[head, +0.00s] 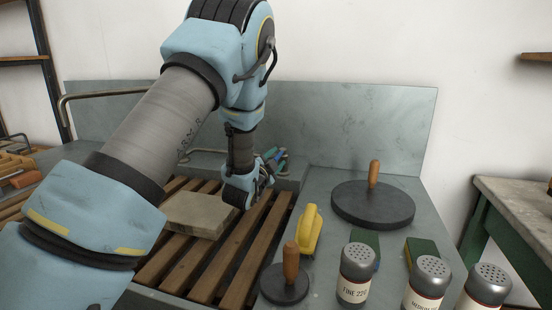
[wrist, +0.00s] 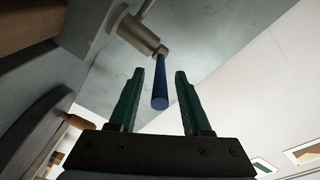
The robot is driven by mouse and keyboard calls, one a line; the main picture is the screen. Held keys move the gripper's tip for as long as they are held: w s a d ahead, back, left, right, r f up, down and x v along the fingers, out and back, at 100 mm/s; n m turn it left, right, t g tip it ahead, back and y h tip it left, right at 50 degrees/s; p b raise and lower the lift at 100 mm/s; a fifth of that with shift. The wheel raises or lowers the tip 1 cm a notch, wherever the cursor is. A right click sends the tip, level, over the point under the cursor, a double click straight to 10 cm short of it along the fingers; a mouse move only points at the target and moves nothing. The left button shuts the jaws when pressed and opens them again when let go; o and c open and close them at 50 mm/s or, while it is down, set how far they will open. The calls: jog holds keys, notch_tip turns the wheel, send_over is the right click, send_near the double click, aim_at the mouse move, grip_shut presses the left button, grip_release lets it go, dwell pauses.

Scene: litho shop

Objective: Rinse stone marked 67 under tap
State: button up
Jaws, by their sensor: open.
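A flat grey-tan stone slab (head: 198,214) lies on the wooden slats of the sink, partly behind my arm in the head view. No number can be read on it. A metal tap valve (wrist: 138,33) with a blue lever (wrist: 160,96) shows in the wrist view. My gripper (wrist: 158,73) is open, its two green fingers on either side of the lever with gaps showing. In the head view my gripper (head: 276,160) is at the back of the sink, beyond the slab, and the lever is hard to make out.
Right of the slats (head: 236,260) are a yellow-handled tool (head: 310,230), a small levigator disc (head: 284,287), a large levigator disc (head: 373,207), green-topped blocks (head: 422,252) and shaker jars (head: 355,273). A bent metal pipe (head: 105,93) stands at left. A grey backsplash (head: 365,125) closes the back.

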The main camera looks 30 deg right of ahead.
grip_shut()
dwell(0.3)
dwell(1.1)
